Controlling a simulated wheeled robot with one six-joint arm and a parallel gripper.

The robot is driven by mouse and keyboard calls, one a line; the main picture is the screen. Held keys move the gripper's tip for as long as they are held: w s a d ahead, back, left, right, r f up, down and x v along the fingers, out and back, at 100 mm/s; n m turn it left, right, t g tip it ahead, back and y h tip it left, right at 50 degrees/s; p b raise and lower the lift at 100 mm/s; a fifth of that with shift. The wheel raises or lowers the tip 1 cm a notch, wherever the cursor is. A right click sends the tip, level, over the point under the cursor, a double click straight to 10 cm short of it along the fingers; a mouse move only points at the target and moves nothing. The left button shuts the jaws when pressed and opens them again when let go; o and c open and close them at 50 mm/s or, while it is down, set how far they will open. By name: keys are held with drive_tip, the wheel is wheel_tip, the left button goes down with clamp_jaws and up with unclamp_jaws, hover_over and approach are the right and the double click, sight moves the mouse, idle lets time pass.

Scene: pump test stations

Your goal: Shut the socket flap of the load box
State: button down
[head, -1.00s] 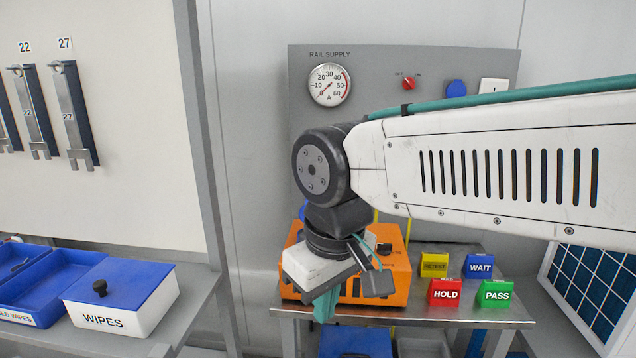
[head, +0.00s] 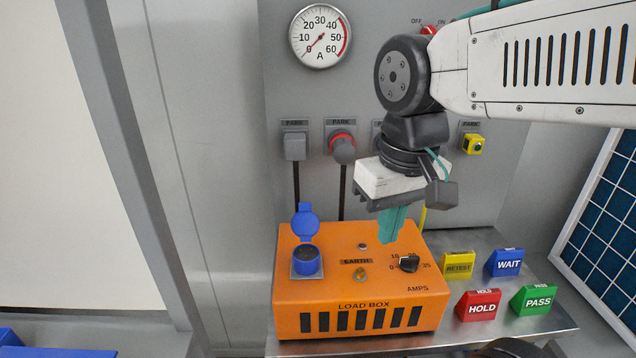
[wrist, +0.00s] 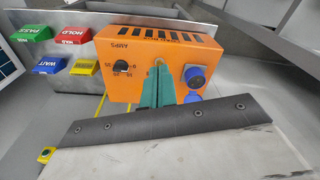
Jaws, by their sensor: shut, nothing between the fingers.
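The orange load box (head: 360,290) stands on a metal bench, and it also shows in the wrist view (wrist: 150,55). Its blue socket (head: 307,262) is on the left of the top face in the head view. The blue socket flap (head: 306,222) stands open, raised at the back of the socket. In the wrist view the socket (wrist: 196,77) is right of my fingers and the flap (wrist: 193,98) lies on its near side. My gripper (head: 390,238) has teal fingers, shut and empty, pointing down above the box, right of the socket. The fingers also show in the wrist view (wrist: 157,85).
An amps knob (head: 409,263) is on the box's right side. Yellow RETEST (head: 459,265), blue WAIT (head: 505,262), red HOLD (head: 478,304) and green PASS (head: 534,299) blocks stand to its right. Parked plugs (head: 296,147) hang on the grey panel behind.

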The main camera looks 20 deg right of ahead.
drive_tip(key=w+a+r+m+g, duration=0.15)
drive_tip(key=w+m, duration=0.25)
drive_tip(key=w, duration=2.4)
hover_over(305, 221)
drive_tip(key=w+d, duration=0.2)
drive_tip(key=w, duration=0.1)
wheel_tip(305, 221, down, 8)
drive_tip(key=shift+w+a+g, duration=0.15)
drive_tip(key=shift+a+g, duration=0.05)
drive_tip(key=shift+g, duration=0.15)
drive_tip(key=shift+r, duration=0.1)
drive_tip(key=shift+s+r+t, duration=0.1)
drive_tip(key=shift+s+t, duration=0.15)
drive_tip(key=shift+t, duration=0.15)
